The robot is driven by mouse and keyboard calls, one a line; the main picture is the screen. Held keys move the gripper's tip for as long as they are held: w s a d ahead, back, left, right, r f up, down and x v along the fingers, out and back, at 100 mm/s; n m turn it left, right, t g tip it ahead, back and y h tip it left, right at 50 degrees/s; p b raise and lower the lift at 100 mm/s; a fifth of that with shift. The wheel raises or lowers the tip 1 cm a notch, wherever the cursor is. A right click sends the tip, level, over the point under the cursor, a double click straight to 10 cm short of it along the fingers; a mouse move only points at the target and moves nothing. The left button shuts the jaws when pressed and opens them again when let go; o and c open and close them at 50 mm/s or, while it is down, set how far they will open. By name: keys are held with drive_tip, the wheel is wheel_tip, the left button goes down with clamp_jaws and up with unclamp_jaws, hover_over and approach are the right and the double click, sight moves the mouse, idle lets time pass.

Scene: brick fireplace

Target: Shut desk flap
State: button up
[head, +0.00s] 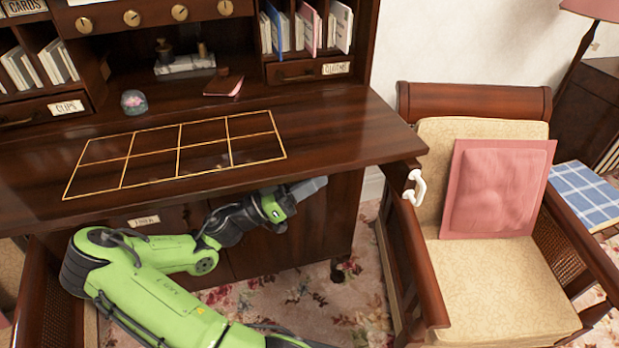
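The desk flap (330,135) is dark polished wood with a gold grid of rectangles on its top. It lies lowered, flat and level in front of the desk's pigeonholes. My green arm reaches under its front edge from below. My gripper (318,186) is just below the flap, near its front right part, in front of the desk's lower front. It appears as a grey tip pointing right. I cannot tell whether its fingers are open or shut, or whether it touches the flap's underside.
A glass paperweight (134,102) and a red notebook (223,86) lie at the back of the writing surface. An armchair (495,250) with a pink cushion (497,187) stands close on the right.

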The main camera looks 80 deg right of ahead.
clamp_jaws()
idle(0.3)
